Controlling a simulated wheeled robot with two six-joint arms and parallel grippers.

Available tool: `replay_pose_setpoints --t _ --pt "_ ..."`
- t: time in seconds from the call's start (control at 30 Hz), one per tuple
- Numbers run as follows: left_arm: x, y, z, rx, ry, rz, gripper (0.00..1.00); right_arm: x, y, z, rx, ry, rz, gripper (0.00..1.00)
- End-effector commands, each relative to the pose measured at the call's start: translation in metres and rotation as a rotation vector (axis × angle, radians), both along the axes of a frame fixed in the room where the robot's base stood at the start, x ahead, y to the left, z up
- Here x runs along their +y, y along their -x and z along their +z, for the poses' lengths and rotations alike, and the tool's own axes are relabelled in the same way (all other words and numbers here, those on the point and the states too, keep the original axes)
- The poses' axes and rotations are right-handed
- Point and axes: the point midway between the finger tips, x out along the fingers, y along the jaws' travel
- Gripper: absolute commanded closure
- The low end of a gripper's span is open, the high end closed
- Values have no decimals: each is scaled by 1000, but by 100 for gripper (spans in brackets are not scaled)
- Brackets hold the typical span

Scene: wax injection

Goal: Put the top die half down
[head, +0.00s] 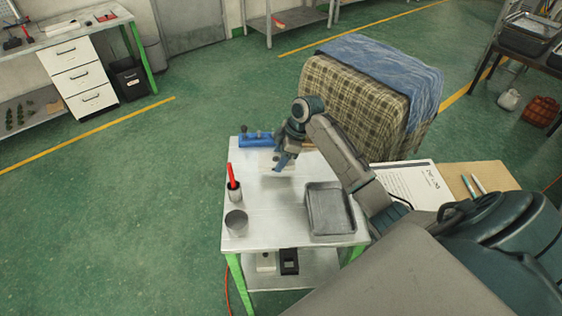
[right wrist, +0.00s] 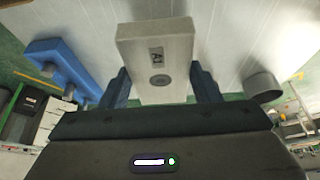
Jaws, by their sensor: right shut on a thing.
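My right gripper (head: 283,163) is over the far part of the metal-topped table (head: 272,220). In the right wrist view the right gripper (right wrist: 160,84) has its two blue fingers on either side of a pale block, the top die half (right wrist: 157,45). The block carries a small dark label and a round grey recess on the face towards the camera. In the head view the block is largely hidden by the gripper. I cannot tell whether its underside touches the tabletop. My left gripper is not in view.
A blue fixture (head: 256,139) with dark knobs stands at the table's far edge, close to the gripper. A grey tray (head: 330,228) takes the right side. The middle is clear.

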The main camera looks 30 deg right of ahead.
Motion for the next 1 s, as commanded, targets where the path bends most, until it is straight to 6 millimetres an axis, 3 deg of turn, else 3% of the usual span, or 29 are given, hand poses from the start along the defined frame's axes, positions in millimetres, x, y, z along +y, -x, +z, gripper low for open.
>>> replay_pose_setpoints --t 0.13,0.37,0.63,0.67,0.73,0.77,1.0 --pt "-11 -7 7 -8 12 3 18 0 1 -14 3 0 -1 75" --pt "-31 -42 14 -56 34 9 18 0 0 -37 0 1 0 75" --pt "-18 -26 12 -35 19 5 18 0 0 -41 0 1 0 75" --pt "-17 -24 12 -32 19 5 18 -1 0 -40 0 2 0 40" --pt "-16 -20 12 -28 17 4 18 -1 0 -40 0 2 0 26" --pt "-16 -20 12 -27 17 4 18 0 0 -40 0 2 0 22" --pt "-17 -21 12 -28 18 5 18 -1 0 -40 0 2 0 22"
